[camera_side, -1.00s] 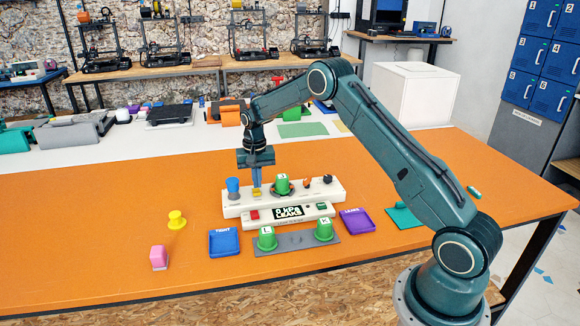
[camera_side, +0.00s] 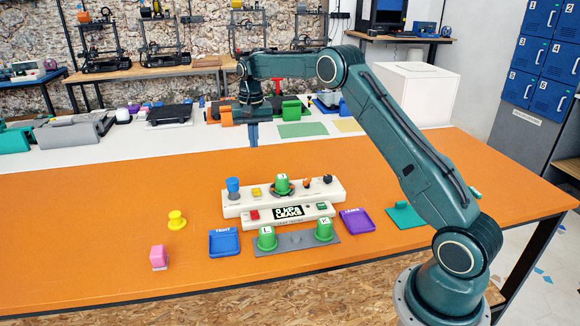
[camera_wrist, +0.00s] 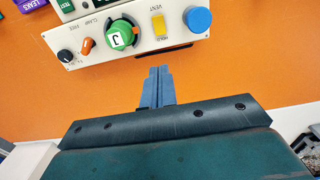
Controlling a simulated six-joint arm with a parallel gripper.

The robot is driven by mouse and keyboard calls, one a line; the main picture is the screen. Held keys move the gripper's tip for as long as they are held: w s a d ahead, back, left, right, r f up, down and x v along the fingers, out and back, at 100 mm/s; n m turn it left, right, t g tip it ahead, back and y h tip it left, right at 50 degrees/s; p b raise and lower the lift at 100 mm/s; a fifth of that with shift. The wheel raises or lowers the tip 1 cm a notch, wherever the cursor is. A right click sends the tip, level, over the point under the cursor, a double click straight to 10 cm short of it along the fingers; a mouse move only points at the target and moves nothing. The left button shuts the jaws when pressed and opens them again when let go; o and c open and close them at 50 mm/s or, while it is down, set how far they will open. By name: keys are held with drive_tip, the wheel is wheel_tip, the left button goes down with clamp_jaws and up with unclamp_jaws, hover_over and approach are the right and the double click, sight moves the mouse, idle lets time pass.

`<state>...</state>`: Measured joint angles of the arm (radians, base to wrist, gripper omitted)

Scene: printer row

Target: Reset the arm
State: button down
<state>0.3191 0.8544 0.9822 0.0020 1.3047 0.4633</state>
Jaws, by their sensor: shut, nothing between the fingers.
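My gripper (camera_side: 253,133) is shut and empty. In the side view it hangs pointing down, clear above the far part of the orange mat, behind the white test panel (camera_side: 333,187). The wrist view shows its blue fingers (camera_wrist: 156,84) pressed together, with the panel (camera_wrist: 150,42) beyond them. A green cup marked J (camera_side: 282,183) sits in the panel's round seat, between a yellow button (camera_side: 257,192) and an orange lever (camera_side: 307,183). A blue knob (camera_side: 233,188) is at the panel's left end. The display (camera_side: 287,212) reads "0 kPa LEAKS".
Green cups L (camera_side: 267,239) and K (camera_side: 324,229) stand on a grey plate (camera_side: 296,240). A blue TIGHT tray (camera_side: 223,243) and a purple LEAKS tray (camera_side: 356,221) flank it. A yellow knob-shaped piece (camera_side: 177,220) and a pink block (camera_side: 158,257) lie left.

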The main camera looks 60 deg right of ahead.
drive_tip(key=shift+r, duration=0.25)
